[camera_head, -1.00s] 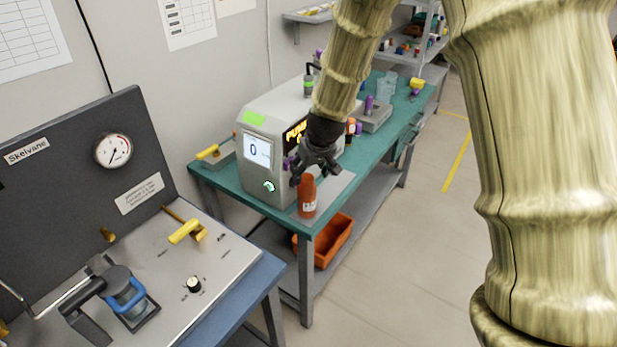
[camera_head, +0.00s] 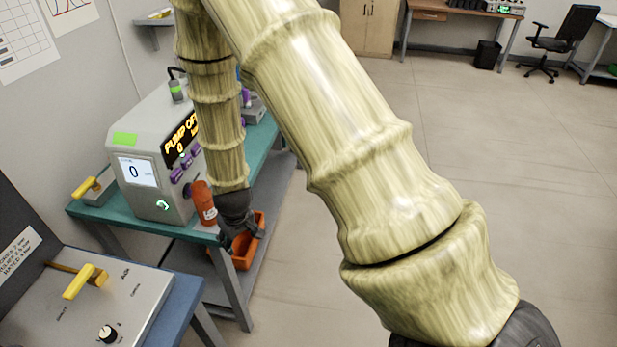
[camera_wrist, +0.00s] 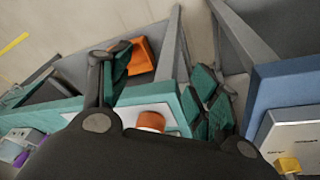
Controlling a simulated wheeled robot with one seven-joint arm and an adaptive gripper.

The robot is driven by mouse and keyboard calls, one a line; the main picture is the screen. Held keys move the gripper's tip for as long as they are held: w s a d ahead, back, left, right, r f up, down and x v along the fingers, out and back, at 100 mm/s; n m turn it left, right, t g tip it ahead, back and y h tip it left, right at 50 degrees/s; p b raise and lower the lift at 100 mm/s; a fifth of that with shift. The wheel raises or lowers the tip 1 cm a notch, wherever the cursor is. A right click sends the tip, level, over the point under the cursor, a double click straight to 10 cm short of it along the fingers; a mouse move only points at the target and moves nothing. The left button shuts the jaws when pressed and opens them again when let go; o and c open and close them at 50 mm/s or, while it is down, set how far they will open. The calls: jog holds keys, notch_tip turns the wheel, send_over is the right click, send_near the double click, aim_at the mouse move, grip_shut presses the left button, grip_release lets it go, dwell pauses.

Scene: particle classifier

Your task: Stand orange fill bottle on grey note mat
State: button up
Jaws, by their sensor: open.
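The orange bottle (camera_head: 204,203) stands upright near the front edge of the teal bench, in front of the grey machine. In the wrist view its round orange top (camera_wrist: 151,121) shows just beyond the gripper body, over a pale grey mat (camera_wrist: 128,113). The mat is mostly hidden in the head view by my arm and the bottle. My gripper (camera_head: 236,236) is open, just right of the bottle and at about the bench edge. In the wrist view its fingers (camera_wrist: 163,80) are spread apart with nothing between them; the bottle is outside them.
The grey machine (camera_head: 150,165) with a lit display stands behind the bottle. An orange bin (camera_head: 247,243) sits on the shelf below the bench. A second bench with a panel and yellow valve handle (camera_head: 84,281) is at front left.

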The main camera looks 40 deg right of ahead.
jog(key=s+f+g, duration=0.1)
jog(key=s+f, duration=0.5)
jog(key=s, duration=0.4)
jog(key=s+a+f+g, duration=0.1)
jog(key=s+f, duration=0.5)
jog(key=s, duration=0.5)
jog(key=s+f+g, duration=0.1)
jog(key=s+f, duration=0.5)
jog(key=s, duration=0.5)
jog(key=shift+a+m+y, duration=0.3)
jog(key=shift+a+m, duration=0.05)
jog(key=shift+m, duration=0.05)
jog(key=shift+w, duration=0.1)
